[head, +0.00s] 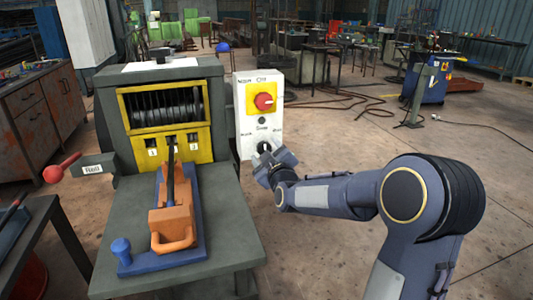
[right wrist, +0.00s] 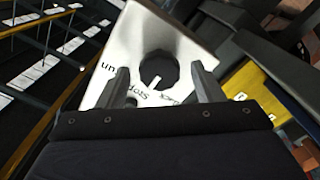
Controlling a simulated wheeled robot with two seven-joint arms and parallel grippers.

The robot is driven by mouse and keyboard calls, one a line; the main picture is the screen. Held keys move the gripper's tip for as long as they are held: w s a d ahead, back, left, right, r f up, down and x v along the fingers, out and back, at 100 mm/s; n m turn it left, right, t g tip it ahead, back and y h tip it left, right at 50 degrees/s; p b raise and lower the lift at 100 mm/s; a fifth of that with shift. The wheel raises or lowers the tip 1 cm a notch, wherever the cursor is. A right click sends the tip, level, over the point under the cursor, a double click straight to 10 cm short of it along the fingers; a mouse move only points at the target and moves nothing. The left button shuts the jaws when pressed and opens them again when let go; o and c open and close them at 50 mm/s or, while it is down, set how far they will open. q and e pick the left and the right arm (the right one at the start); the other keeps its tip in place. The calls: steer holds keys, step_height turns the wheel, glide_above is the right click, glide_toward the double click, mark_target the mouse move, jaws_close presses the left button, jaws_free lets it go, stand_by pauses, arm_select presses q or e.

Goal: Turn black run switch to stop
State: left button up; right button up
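The black run switch (head: 264,147) is a round knob low on a white control panel (head: 243,133). In the right wrist view the black knob (right wrist: 158,68) shows between my finger tips, with a pale mark at its lower edge. Lettering around it includes "Stop" and a partly hidden "un"; I cannot tell exactly which label the mark points at. My right gripper (head: 267,164) is just in front of the knob, partly covering it in the head view. Its fingers (right wrist: 160,75) are open, with a gap on each side of the knob. My left gripper is not in view.
A red knob on a yellow plate (head: 264,100) sits above the switch. Left of the panel stands a grey machine with a yellow-framed drum (head: 166,107) and a table (head: 222,215) bearing an orange and blue fixture (head: 172,225). A red-knobbed lever (head: 62,167) sticks out left. Floor right is open.

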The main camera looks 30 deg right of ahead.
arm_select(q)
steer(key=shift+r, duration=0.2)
arm_select(e)
steer(key=v, duration=0.7)
steer(key=shift+s, duration=0.4)
